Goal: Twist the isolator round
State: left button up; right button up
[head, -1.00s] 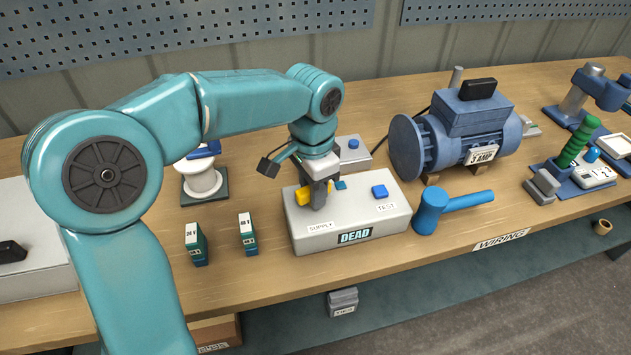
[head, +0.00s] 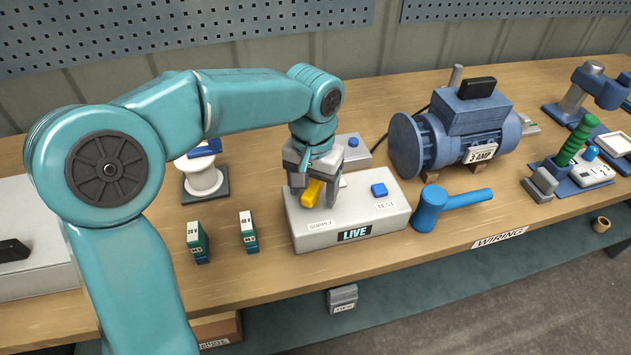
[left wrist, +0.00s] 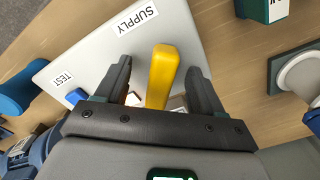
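The isolator's yellow handle (head: 313,191) sits on top of a light grey box (head: 377,217) marked SUPPLY and TEST. The box's front window (head: 355,233) reads LIVE. My left gripper (head: 312,190) is right over the handle, pointing down. In the left wrist view the yellow handle (left wrist: 162,76) lies between the two dark fingers (left wrist: 160,85), with a gap on each side, so the gripper is open. The handle's inner end is hidden by the gripper body. A blue test button (head: 379,190) is on the box's right side. My right gripper is not in view.
A blue mallet (head: 447,207) lies close to the box's right side. Two small green modules (head: 249,232) (head: 198,242) stand to its left. A white spool (head: 202,178) and a blue motor (head: 455,134) stand further back. Bench front is mostly clear.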

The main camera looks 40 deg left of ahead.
pick_arm(q)
notch_tip(320, 180, up, 7)
jog(key=p, duration=0.6)
jog(key=shift+r+p, duration=0.1)
jog(key=shift+p, duration=0.2)
